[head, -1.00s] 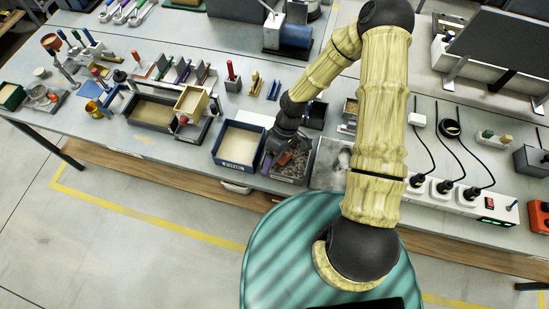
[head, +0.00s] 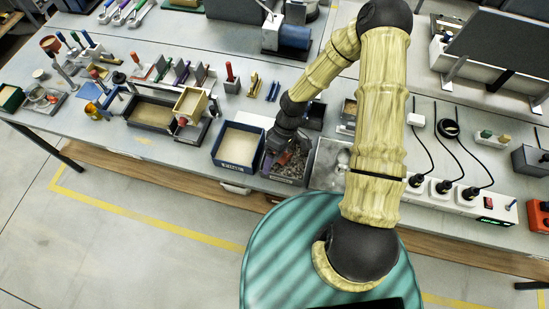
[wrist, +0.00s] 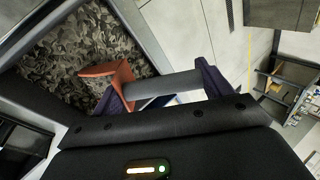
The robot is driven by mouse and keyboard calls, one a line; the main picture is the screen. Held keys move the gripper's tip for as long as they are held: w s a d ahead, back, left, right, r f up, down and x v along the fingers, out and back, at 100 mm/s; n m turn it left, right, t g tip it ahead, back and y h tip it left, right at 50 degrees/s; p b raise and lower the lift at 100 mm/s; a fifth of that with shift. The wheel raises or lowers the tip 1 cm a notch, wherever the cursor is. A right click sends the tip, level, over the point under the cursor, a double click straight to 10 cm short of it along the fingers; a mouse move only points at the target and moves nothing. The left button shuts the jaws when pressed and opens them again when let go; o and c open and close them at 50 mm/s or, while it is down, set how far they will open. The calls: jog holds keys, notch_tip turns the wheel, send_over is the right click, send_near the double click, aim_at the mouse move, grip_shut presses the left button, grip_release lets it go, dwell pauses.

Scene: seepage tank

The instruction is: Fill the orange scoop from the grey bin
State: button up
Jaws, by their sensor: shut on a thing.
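The grey bin (head: 290,181) stands at the front edge of the bench, filled with dark and pale grey chips. Its wall (wrist: 32,38) and chips fill the upper left of the wrist view. My gripper (wrist: 165,88) is shut on the grey handle of the orange scoop (wrist: 108,80). The orange head is over or against the chips, tilted. In the head view my gripper (head: 276,150) is low at the bin's left side, and a little orange of the scoop (head: 285,158) shows.
A blue box of pale material (head: 238,145) stands close left of the bin. A light grey tray (head: 328,165) stands close right. A small dark box (head: 315,117) is behind. The floor in front of the bench is clear.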

jog(key=shift+w+d, duration=0.3)
jog(key=shift+w, duration=0.1)
dwell(1.3)
dwell(0.5)
jog(key=shift+s+a+r, duration=0.25)
jog(key=shift+s+a, duration=0.4)
jog(key=shift+s, duration=0.2)
jog(key=shift+s+a+r, duration=0.25)
jog(key=shift+s+a, duration=0.4)
jog(key=shift+s, duration=0.2)
jog(key=shift+f, duration=0.55)
jog(key=shift+w+d, duration=0.55)
jog(key=shift+w, duration=0.2)
dwell(2.8)
